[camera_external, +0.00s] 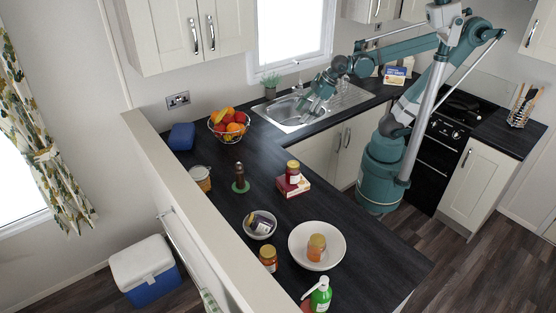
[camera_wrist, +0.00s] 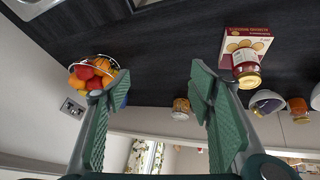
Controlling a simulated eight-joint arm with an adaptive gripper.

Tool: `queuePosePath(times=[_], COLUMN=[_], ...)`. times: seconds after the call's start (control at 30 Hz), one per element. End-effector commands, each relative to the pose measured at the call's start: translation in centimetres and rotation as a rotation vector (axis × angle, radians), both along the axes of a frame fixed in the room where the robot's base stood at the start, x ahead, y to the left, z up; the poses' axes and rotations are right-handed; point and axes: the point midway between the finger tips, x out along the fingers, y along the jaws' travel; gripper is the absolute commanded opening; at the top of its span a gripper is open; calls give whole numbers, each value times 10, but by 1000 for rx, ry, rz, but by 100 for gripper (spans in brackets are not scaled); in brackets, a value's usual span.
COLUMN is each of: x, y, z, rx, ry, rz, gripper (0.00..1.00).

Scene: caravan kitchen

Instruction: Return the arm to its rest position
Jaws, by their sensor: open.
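My arm is teal and grey and stands at the right in the external view. It is folded over the counter corner. In the wrist view my gripper (camera_wrist: 158,90) shows two green ridged fingers spread wide apart, with only dark worktop and wall behind the gap. It is open and empty.
The sink (camera_external: 293,117) lies below my gripper. A fruit bowl (camera_external: 212,127), red box (camera_external: 297,188) with a jar (camera_external: 293,172), small bowl (camera_external: 250,234) and large white bowl (camera_external: 298,258) stand along the dark counter. A hob (camera_external: 462,111) is at right.

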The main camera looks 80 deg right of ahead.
Motion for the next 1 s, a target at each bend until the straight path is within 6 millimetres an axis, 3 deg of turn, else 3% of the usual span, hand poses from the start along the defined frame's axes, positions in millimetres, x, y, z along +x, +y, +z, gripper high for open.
queuePosePath(times=[0.2,0.43,1.0], x=[-29,-52,-62], y=[-37,-64,-74], z=[-20,-37,-45], rx=[92,178,218], ry=[-25,-52,-65], rz=[-185,-346,-416], gripper=[54,54,54])
